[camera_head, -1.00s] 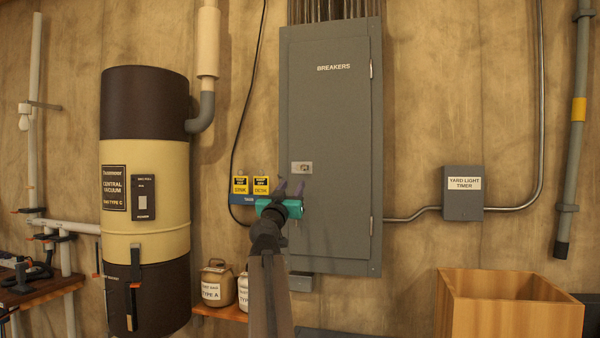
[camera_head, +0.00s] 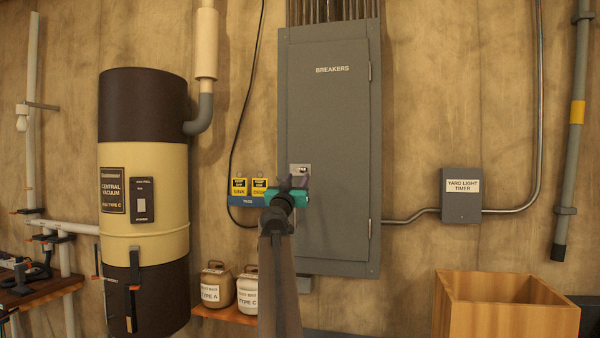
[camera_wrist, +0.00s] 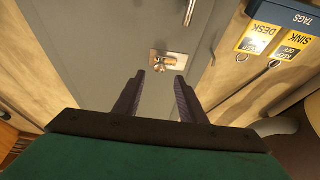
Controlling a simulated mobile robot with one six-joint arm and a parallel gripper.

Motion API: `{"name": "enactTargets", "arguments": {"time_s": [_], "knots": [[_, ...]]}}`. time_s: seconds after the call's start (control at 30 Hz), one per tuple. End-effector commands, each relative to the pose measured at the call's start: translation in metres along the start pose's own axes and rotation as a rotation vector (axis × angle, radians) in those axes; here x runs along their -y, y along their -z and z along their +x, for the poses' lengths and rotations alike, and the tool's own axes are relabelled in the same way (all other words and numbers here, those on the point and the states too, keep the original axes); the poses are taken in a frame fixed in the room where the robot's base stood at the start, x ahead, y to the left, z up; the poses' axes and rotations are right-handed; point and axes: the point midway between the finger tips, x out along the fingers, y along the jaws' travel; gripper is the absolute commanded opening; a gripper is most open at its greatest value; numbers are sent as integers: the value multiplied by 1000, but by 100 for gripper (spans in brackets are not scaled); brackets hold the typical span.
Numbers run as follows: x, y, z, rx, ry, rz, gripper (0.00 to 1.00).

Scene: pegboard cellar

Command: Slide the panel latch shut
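The panel latch (camera_head: 300,169) is a small metal plate with a knob on the left part of the grey BREAKERS panel door (camera_head: 330,120). In the wrist view the latch (camera_wrist: 168,64) lies just beyond my fingertips. My gripper (camera_head: 294,183) is in front of the door, just below the latch in the head view. In the wrist view my gripper (camera_wrist: 160,77) has its two dark fingers apart with nothing between them. The fingers do not appear to touch the knob. The door looks closed against its frame. In the head view my fingers partly cover the area under the latch.
A blue tag rack (camera_head: 248,201) with yellow SINK and DESK tags is left of the panel. The central vacuum (camera_head: 145,225) stands farther left. Jugs (camera_head: 216,285) sit on a low shelf.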

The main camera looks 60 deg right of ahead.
Motion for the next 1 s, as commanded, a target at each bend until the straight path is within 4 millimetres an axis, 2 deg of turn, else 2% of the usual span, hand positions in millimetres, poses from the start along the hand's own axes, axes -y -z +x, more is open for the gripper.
{"name": "enactTargets", "arguments": {"time_s": [0.2,0.5,1.0], "knots": [[1,1,25,1,0,-2,37],[2,1,50,0,1,0,37],[2,0,56,0,2,0,37]]}}
